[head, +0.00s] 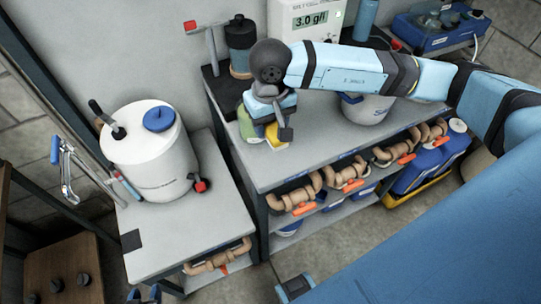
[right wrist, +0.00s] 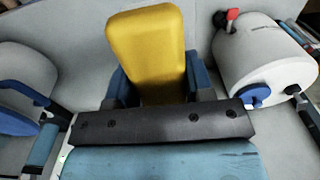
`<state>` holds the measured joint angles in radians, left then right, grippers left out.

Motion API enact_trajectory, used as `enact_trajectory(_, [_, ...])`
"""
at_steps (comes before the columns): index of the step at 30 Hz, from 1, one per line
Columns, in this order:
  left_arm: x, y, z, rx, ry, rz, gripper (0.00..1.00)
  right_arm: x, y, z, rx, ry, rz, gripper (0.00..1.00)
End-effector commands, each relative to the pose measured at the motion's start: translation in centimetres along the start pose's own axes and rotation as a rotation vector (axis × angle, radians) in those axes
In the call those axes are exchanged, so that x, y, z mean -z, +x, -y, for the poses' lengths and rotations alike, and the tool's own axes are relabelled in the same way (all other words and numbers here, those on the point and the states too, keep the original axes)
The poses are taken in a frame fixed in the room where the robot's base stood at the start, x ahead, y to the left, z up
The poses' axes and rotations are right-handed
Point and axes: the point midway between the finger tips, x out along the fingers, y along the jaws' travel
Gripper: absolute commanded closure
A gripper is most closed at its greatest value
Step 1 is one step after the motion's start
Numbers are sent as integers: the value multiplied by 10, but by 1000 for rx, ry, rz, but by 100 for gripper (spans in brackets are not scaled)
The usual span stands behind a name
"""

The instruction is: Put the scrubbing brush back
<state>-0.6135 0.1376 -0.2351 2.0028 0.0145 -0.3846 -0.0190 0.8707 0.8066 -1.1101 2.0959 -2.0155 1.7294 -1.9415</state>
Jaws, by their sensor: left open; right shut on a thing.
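My right gripper (head: 272,130) is over the near-left part of the grey bench top. It is shut on a yellow block-like thing with rounded corners, which I take to be the scrubbing brush (head: 277,133). In the right wrist view the brush (right wrist: 148,50) stands out between the blue fingers; no bristles show. From the head view I cannot tell whether it touches the bench. A green thing (head: 246,122) shows just left of the gripper, partly hidden.
A white drum with a blue cap (head: 155,150) stands on the lower left bench (head: 180,235). A dark canister (head: 241,45), a white meter (head: 305,18) and a white pail (head: 366,107) stand on the taller bench (head: 320,150). Pipe fittings with orange handles (head: 297,195) lie below.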

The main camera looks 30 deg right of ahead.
Motion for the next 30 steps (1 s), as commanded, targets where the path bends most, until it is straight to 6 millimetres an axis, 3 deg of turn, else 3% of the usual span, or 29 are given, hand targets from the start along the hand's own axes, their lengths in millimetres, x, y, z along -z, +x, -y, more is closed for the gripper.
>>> enact_trajectory(3, [2,-2,0,0,3,2,57,-1,32,0,0,0,5,75])
enact_trajectory(9, [-1,-2,0,1,5,10,57,-1,72,0,0,-1,3,75])
enact_trajectory(17, [1,-3,0,0,5,7,57,0,92,0,0,-1,2,75])
enact_trajectory(24, [8,-6,0,1,5,0,57,0,125,0,1,0,1,75])
enact_trajectory(30, [8,-6,0,1,5,-2,57,0,126,0,1,-2,-1,75])
